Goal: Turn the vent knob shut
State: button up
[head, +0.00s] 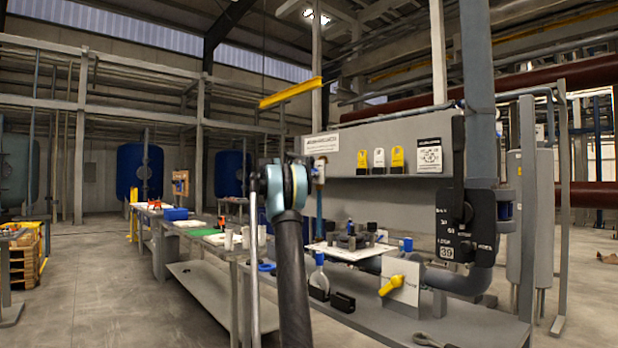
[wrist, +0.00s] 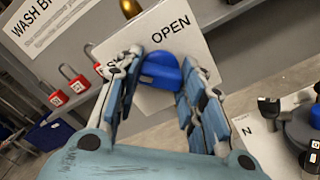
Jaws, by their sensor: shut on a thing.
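The vent knob (wrist: 160,70) is blue and sits in front of a white plate (wrist: 172,35) that reads "OPEN" at its upper right; a letter "S" shows at the plate's left, the rest of that word hidden by a finger. My gripper (wrist: 163,62) has one finger on each side of the knob and is shut on it. In the head view my wrist hides most of the gripper and the knob.
Red padlocks (wrist: 73,80) hang left of the plate, under a "WASH B..." sign (wrist: 45,25). In the head view, a yellow handle (head: 397,285) on a white plate, a black panel marked 39 (head: 467,225) and bench-top parts (head: 350,240) stand to the right.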

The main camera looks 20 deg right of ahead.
jog(key=shift+f, duration=0.1)
jog(key=o, duration=1.1)
jog(key=shift+w, duration=0.1)
jog(key=v, duration=1.2)
